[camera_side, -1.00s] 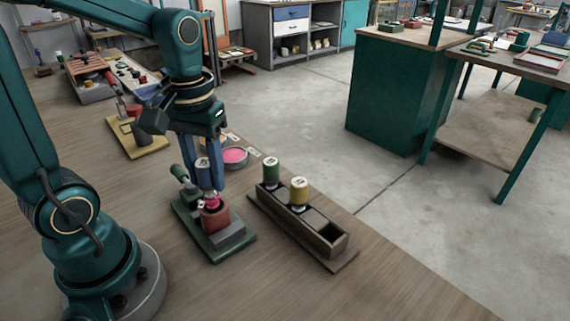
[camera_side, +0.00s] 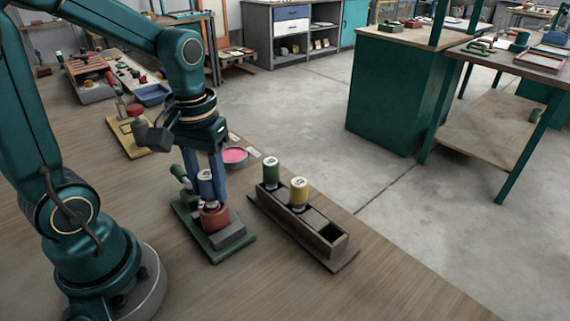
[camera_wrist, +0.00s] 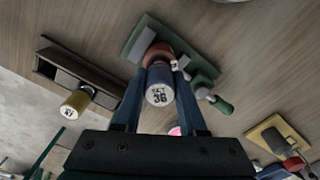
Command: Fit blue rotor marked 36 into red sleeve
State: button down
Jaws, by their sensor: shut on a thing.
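The blue rotor (camera_side: 206,183) stands upright between the blue fingers of my gripper (camera_side: 213,188). Its white top reads 36 in the wrist view (camera_wrist: 159,94). The red sleeve (camera_side: 215,217) sits in a green-based fixture (camera_side: 233,246) right below it; the sleeve also shows behind the rotor in the wrist view (camera_wrist: 158,53). The rotor's lower end is at the sleeve's mouth and appears to be inside it; how deep is hidden. My gripper is shut on the rotor.
A dark wooden rack (camera_side: 318,243) right of the fixture holds a green-bodied rotor (camera_side: 271,175) and a yellow one (camera_side: 299,192), with an empty slot at its near end. A green-handled clamp (camera_side: 178,173) and a pink-filled dish (camera_side: 235,156) are close by. The front table is clear.

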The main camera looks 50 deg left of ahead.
aim_at(208, 176)
jog(key=shift+f, duration=1.1)
jog(key=shift+c, duration=1.9)
grip_release()
jog(key=shift+r, duration=2.6)
jog(key=shift+d+r, duration=0.2)
jog(key=shift+r, duration=0.05)
jog(key=s+d+r+m+t, duration=0.2)
jog(key=s+d+m+t, duration=0.1)
jog(key=d+m+t, duration=0.1)
jog(key=shift+s+d+r+m+t, duration=0.15)
jog(key=shift+d+r+m+t, duration=0.25)
jog(key=shift+m+t, duration=0.45)
